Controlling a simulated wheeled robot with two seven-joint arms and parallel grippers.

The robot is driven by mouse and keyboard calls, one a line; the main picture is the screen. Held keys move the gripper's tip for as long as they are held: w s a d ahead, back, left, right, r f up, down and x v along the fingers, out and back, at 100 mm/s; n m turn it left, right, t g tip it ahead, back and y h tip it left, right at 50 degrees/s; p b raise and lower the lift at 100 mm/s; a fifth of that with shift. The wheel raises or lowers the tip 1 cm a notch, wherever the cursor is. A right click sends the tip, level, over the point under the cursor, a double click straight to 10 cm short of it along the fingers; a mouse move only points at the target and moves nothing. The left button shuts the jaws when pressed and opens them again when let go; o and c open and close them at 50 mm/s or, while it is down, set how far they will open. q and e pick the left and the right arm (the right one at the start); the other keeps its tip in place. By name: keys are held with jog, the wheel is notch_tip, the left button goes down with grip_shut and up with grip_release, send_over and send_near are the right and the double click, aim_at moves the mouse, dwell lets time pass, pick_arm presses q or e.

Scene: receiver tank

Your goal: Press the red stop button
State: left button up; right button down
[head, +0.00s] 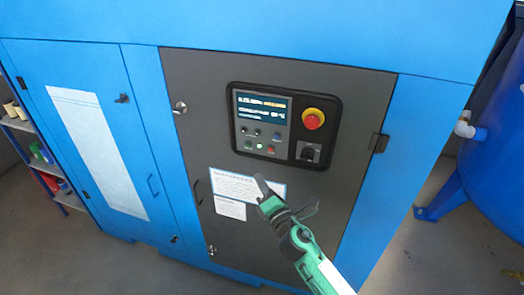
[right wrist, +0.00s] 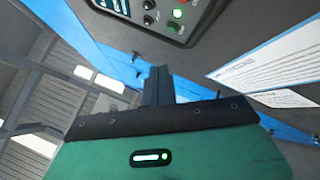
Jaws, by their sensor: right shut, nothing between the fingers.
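The control panel (head: 286,88) is set in a dark grey cabinet door. It has a large red mushroom button (head: 312,119) on a yellow collar at its right. A small red button (head: 270,149) sits in the lower row under the display, beside a lit button (head: 259,147). My right gripper (head: 261,184) is shut and empty, below the panel in front of the paper labels. Nothing touches the buttons. My left gripper is out of view.
A black rotary switch (head: 308,152) sits below the mushroom button. White paper labels (head: 230,209) are on the door under the panel. A door latch (head: 379,143) sticks out at right. A shelf (head: 40,160) stands at far left and a blue tank (head: 495,150) at far right.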

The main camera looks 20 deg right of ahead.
aim_at(271, 149)
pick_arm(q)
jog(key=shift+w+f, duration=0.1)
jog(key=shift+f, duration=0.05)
pick_arm(e)
jog(key=shift+w+d+r, duration=0.25)
jog(key=shift+w+d, duration=0.55)
jog(key=shift+w, duration=0.4)
jog(key=shift+w+d+r, duration=0.2)
jog(key=shift+w+d, duration=0.6)
jog(key=shift+w, duration=0.35)
jog(key=shift+w+d+r, duration=0.25)
jog(key=shift+w+d, duration=0.55)
jog(key=shift+w, duration=0.4)
pick_arm(q)
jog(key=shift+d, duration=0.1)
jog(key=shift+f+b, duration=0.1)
jog(key=shift+b, duration=0.2)
pick_arm(e)
jog(key=shift+w+d, duration=0.2)
jog(key=shift+w, duration=0.1)
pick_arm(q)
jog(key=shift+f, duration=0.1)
pick_arm(e)
jog(key=shift+w+d, duration=0.25)
jog(key=shift+w, duration=0.1)
jog(key=shift+s, duration=0.1)
jog(key=shift+s+a, duration=0.45)
jog(key=shift+s, duration=0.15)
